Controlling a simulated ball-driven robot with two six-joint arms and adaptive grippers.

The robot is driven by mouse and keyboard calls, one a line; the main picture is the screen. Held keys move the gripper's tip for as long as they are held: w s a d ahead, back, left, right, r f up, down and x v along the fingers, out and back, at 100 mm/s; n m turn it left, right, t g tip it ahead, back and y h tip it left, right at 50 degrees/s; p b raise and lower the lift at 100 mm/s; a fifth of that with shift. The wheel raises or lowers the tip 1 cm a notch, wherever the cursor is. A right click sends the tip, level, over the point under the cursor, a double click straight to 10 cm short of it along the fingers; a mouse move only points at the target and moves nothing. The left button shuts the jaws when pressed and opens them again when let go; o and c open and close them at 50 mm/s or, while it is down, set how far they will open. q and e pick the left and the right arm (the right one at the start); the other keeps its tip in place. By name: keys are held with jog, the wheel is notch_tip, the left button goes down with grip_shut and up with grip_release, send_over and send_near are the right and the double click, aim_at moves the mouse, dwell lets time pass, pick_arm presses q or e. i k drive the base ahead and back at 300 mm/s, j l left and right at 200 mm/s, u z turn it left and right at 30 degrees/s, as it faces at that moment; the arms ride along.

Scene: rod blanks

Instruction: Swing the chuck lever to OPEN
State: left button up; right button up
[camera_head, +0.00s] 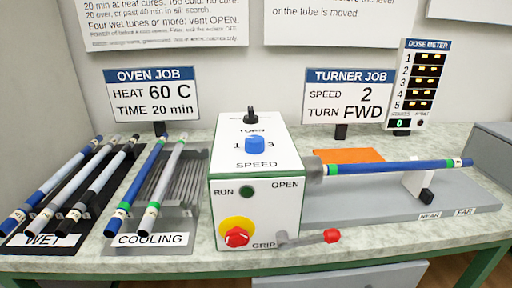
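The chuck lever (305,239) is a grey bar with a red knob (331,236) low on the front of the white turner box (256,215). It points right and lies nearly level, with its pivot end beside the GRIP label (264,245). The OPEN label (285,184) is higher on the same face. A blue rod (390,167) with green and white bands runs from the grey chuck (313,168) to the right, over a white support (418,183). Neither of my grippers is in view.
A red stop button (237,237) on yellow sits left of the lever. The blue speed knob (254,145) is on top of the box. Several rods lie on the WET rack (45,241) and COOLING rack (150,240) at left. The bench front edge below the lever is clear.

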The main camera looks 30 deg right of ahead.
aim_at(332, 235)
jog(key=z, duration=1.35)
